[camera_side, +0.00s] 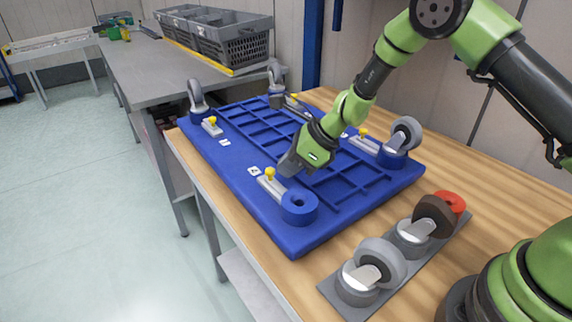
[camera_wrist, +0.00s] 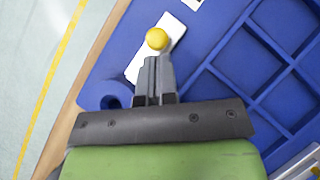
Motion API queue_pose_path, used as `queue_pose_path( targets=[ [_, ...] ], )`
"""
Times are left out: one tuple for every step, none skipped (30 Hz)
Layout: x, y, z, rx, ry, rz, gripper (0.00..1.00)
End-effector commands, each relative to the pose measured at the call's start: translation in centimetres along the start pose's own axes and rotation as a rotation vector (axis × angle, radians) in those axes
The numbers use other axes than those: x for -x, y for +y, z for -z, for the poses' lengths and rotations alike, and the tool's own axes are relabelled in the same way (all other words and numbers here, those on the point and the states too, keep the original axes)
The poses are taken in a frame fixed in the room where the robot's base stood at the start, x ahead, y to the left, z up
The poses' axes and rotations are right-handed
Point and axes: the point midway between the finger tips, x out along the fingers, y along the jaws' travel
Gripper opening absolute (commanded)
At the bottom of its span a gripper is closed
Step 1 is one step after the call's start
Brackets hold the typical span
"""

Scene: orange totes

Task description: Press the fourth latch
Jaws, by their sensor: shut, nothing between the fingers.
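A blue pallet-like base (camera_side: 240,175) lies on the wooden bench, with a latch at each corner. The front latch is a pale bar with a yellow knob (camera_side: 269,173); in the wrist view its yellow knob (camera_wrist: 157,39) is just ahead of my fingertips. My gripper (camera_side: 289,165) is shut and empty, close beside this knob; I cannot tell if they touch. A round blue socket (camera_side: 298,206) beside this latch holds no wheel. Other latches are at the left (camera_side: 211,125), the right (camera_side: 364,143) and the far corner (camera_side: 295,102). A small white label beside the front latch is too small to read.
Caster wheels stand at the left (camera_side: 197,93), far (camera_side: 276,77) and right (camera_side: 405,132) corners. A grey holder strip (camera_side: 333,291) on the bench carries a grey caster (camera_side: 380,258) and a red-and-dark caster (camera_side: 430,218). A grey crate (camera_side: 235,42) stands on the table behind.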

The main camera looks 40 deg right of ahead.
Motion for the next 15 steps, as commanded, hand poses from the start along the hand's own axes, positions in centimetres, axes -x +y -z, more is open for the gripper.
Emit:
queue_pose_path(
  targets=[
    [-0.25,0.02,-0.18,0.001,0.0,0.0,0.0],
    [-0.33,0.02,-0.25,0.001,0.0,0.0,0.0],
    [-0.4,0.01,-0.32,0.001,0.0,0.0,0.0],
    [-0.43,0.0,-0.36,0.001,0.0,0.0,0.0],
    [-0.45,-0.01,-0.38,0.0,0.0,0.001,0.0],
    [-0.45,-0.01,-0.4,0.0,0.0,0.001,0.0],
    [-0.45,-0.02,-0.4,0.0,0.0,0.001,0.0],
    [-0.45,-0.02,-0.4,-0.001,0.0,0.001,0.0],
    [-0.44,-0.02,-0.39,-0.001,0.0,0.001,0.0],
    [-0.44,-0.01,-0.39,-0.001,0.0,0.001,0.0],
    [-0.43,-0.01,-0.39,0.0,0.0,0.001,0.0],
    [-0.43,-0.01,-0.39,0.0,0.0,0.001,0.0],
    [-0.44,-0.02,-0.39,0.0,0.0,0.001,0.0],
    [-0.47,-0.08,-0.44,0.0,0.0,0.001,0.0],
    [-0.56,-0.21,-0.56,0.0,-0.001,0.001,0.0]
  ],
)
